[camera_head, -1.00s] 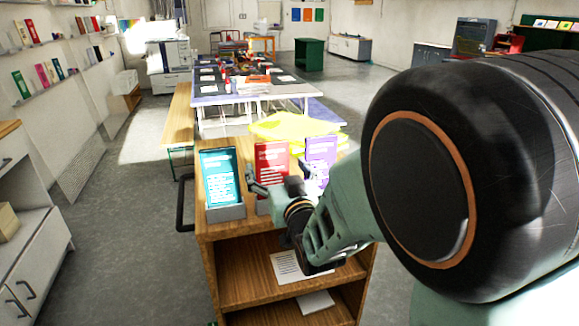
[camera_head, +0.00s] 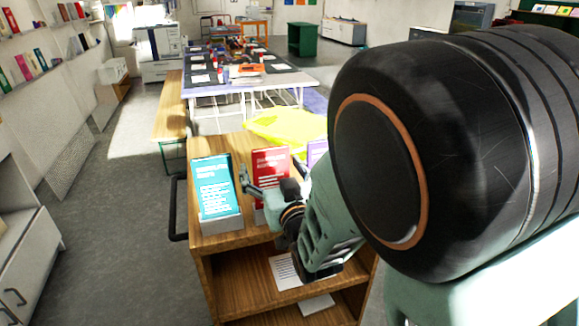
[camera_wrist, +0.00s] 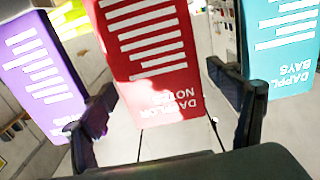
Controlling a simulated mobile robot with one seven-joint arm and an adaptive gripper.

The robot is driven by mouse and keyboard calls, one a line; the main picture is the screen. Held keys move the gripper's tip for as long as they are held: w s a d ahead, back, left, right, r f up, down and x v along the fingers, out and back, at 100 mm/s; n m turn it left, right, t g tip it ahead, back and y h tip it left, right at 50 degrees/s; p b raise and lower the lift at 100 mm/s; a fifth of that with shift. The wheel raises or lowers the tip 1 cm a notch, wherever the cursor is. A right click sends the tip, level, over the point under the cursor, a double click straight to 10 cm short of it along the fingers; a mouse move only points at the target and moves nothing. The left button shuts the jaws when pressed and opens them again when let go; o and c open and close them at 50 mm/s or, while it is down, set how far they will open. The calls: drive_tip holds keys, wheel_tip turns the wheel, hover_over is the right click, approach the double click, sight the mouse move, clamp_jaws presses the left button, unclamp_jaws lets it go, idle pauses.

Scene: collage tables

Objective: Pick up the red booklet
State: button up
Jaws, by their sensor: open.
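The red booklet (camera_head: 270,163) stands in a holder on top of the wooden cart, between a teal booklet (camera_head: 215,187) and a purple booklet (camera_head: 317,151). My gripper (camera_head: 272,174) is open in front of it, with one finger in the gap beside the teal booklet. My wrist and arm hide its lower right part. In the wrist view, the red booklet (camera_wrist: 150,50) appears upside down between my two spread fingers (camera_wrist: 158,95). The purple booklet (camera_wrist: 40,70) is beyond the left finger and the teal booklet (camera_wrist: 288,45) beyond the right. Contact with the red booklet cannot be told.
The wooden cart (camera_head: 215,240) has a black side handle (camera_head: 178,208) and a lower shelf with white paper (camera_head: 284,271). A yellow object (camera_head: 285,128) lies behind the booklets. A bench (camera_head: 172,105) and long tables stand beyond. Floor at left is clear.

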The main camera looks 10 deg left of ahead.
drive_tip(key=shift+c, duration=0.3)
drive_tip(key=c, duration=1.6)
drive_tip(key=shift+c, duration=0.2)
